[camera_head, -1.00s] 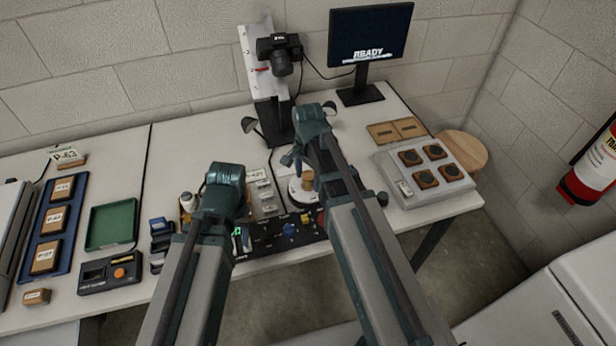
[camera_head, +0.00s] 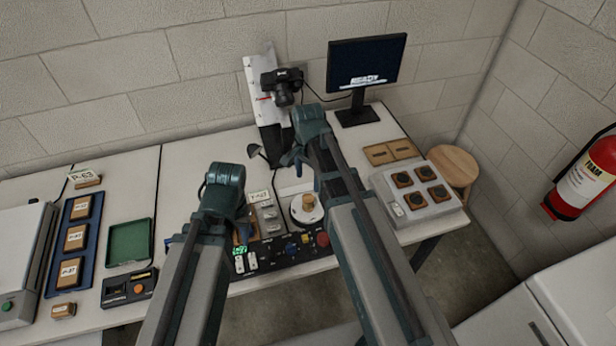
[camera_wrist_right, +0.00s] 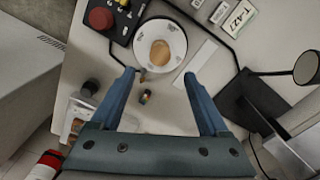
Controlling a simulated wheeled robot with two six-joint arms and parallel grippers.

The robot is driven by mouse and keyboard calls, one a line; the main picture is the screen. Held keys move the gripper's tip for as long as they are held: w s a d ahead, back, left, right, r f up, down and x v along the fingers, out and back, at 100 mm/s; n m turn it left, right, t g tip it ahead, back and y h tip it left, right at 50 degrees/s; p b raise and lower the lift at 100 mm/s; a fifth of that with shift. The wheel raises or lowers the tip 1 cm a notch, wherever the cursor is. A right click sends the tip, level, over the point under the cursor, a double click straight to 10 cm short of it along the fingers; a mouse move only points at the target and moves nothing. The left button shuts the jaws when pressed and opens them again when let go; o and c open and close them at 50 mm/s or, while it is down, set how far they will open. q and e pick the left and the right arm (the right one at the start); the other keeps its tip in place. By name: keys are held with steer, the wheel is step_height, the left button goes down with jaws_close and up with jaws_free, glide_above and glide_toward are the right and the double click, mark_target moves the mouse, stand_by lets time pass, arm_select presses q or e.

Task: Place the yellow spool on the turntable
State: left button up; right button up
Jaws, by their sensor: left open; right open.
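The turntable (camera_head: 293,208) is a white disc on the desk, left of my right forearm. It shows whole in the right wrist view (camera_wrist_right: 174,63), with dark marks around its rim. A tan round piece (camera_wrist_right: 160,52) sits at its middle, also in the head view (camera_head: 308,201); I cannot tell whether this is the yellow spool. No other clearly yellow spool shows. My right gripper (camera_wrist_right: 159,77) is open and empty, its fingertips just short of the turntable in the picture. My left gripper (camera_head: 241,214) is open, left of the turntable; its fingertips are partly hidden.
A control panel (camera_head: 270,256) with a red knob lies in front of the turntable. A camera stand (camera_head: 263,100) and monitor (camera_head: 366,62) stand behind. A grey box with dark round pieces (camera_head: 386,192) is at right. A green tray (camera_head: 130,240) and blue tray (camera_head: 64,235) are at left.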

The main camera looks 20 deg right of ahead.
steer(key=s+a+r+n+h, duration=0.1)
steer(key=s+a+n, duration=0.9)
steer(key=s+n, duration=0.4)
steer(key=shift+s+a+n, duration=0.15)
steer(key=shift+a+n, duration=0.1)
steer(key=shift+n, duration=0.75)
steer(key=shift+c, duration=0.2)
